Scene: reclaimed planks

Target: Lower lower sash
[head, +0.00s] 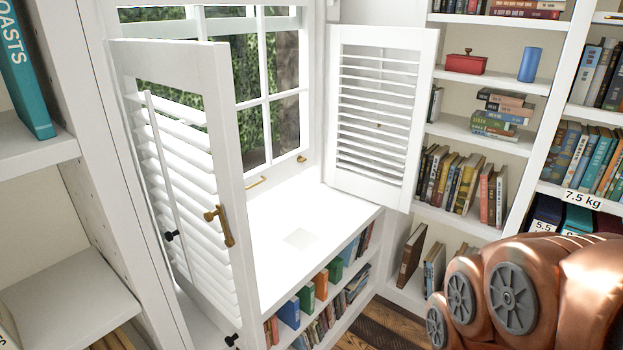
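The white window's lower sash (268,98) shows between two open louvred shutters, with green foliage behind its panes. Its left part is hidden behind the left shutter (219,130). A brass handle (257,182) and a smaller brass fitting (301,159) show low on the window, near the white sill (310,218). I cannot tell whether there is a gap under the sash. My gripper is not in view; only copper-coloured links of my arm show at the lower right.
The left shutter stands out into the room, with a brass latch (220,226) on its edge. The right shutter (378,115) is swung against the bookshelves (482,136). The sill top is clear, with books (307,298) shelved below it.

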